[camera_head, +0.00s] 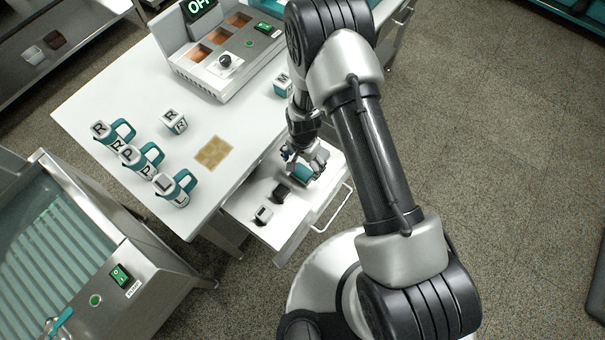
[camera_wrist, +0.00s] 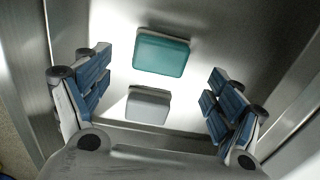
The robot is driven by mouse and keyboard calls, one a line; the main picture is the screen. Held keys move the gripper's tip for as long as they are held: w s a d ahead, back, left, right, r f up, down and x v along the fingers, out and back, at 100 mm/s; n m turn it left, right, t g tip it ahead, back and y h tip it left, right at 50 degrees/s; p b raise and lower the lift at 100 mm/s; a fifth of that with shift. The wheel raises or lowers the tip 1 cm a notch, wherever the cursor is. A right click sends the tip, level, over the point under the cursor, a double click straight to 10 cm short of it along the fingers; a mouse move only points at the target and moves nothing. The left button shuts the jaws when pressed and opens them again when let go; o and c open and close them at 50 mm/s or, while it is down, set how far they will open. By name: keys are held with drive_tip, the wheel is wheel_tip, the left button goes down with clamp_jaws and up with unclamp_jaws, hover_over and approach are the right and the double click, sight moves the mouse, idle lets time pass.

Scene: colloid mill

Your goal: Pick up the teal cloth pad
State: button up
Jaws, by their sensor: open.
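The teal cloth pad (camera_wrist: 160,53) lies flat on the floor of the open drawer (camera_head: 239,208). In the wrist view it is beyond the fingertips, centred between them. In the head view a part of the pad (camera_head: 304,173) shows beneath my gripper (camera_head: 303,160). My gripper (camera_wrist: 160,98) is open, its two blue-padded fingers wide apart, with nothing held. It reaches down into the drawer and is apart from the pad. A grey block-like thing (camera_wrist: 147,106) lies nearer in the wrist view, between the fingers.
A black item (camera_head: 281,193) and a pale item (camera_head: 263,214) lie further along the drawer. Metal drawer walls (camera_wrist: 285,105) rise near the fingers. The white table (camera_head: 100,83) carries several lettered mugs (camera_head: 169,191), a tan mat (camera_head: 213,152) and a control unit (camera_head: 222,80).

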sight(303, 172)
drive_tip(key=f+b, duration=0.1)
drive_tip(key=f, duration=0.1)
drive_tip(key=f+b, duration=0.1)
drive_tip(key=f, duration=0.2)
drive_tip(key=shift+s+a+f, duration=0.1)
drive_tip(key=shift+s+f, duration=0.1)
drive_tip(key=shift+f, duration=0.05)
drive_tip(key=shift+r, duration=0.1)
drive_tip(key=shift+c, duration=0.3)
drive_tip(key=shift+s, duration=0.1)
drive_tip(key=c, duration=1.1)
